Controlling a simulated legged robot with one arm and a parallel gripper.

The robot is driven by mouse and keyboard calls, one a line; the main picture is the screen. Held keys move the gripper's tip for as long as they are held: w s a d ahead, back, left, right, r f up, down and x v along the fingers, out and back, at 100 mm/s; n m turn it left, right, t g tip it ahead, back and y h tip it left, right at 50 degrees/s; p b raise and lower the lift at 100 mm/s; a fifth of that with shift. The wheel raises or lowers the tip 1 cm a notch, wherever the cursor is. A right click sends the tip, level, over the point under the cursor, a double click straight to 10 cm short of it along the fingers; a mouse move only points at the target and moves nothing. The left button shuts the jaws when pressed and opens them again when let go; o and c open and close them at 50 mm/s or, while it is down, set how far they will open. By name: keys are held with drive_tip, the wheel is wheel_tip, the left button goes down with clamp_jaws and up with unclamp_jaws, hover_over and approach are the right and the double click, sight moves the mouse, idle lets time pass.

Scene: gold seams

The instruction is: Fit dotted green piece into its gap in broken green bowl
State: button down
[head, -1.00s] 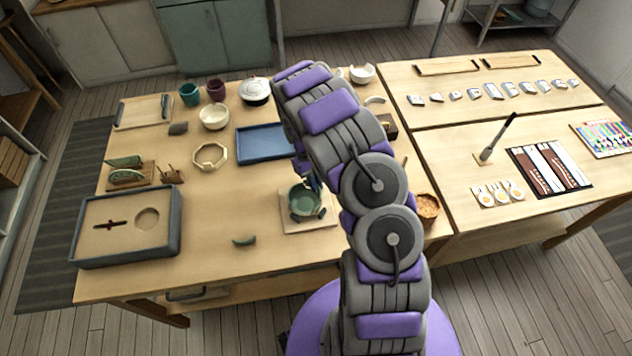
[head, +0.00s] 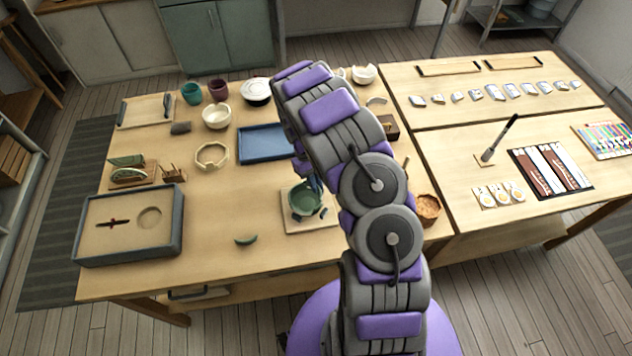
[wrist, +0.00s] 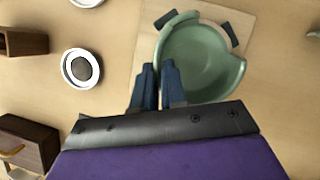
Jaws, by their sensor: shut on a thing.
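The broken green bowl (head: 305,199) sits on a pale square board (head: 290,226), with dark blocks beside it. In the wrist view the bowl (wrist: 205,62) is open towards the camera, and its rim is stepped at the right. My gripper (wrist: 158,66) is at the bowl's left rim, shut on a green piece mostly hidden between the fingers. I cannot see dots on it, nor tell whether it is seated in a gap. In the head view my arm partly hides the gripper (head: 315,183). Another green piece (head: 246,240) lies on the table, left of the board.
A blue tray (head: 264,144) lies behind the board, and an octagonal ring (head: 211,155) to its left. A grey-rimmed box (head: 128,225) stands at the front left; a rack of green pieces (head: 128,173) is behind it. An orange-brown bowl (head: 428,209) is right of my arm.

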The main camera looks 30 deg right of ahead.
drive_tip(key=shift+d+f, duration=0.1)
drive_tip(key=shift+d, duration=0.15)
idle(1.0)
drive_tip(key=shift+w+d+f, duration=0.1)
drive_tip(key=shift+d+f, duration=0.05)
drive_tip(key=shift+f, duration=0.65)
idle(3.0)
drive_tip(key=c, duration=0.6)
unclamp_jaws()
drive_tip(key=shift+r, duration=0.1)
idle(0.4)
drive_tip(key=shift+r+p, duration=1.1)
drive_tip(key=shift+r, duration=1.85)
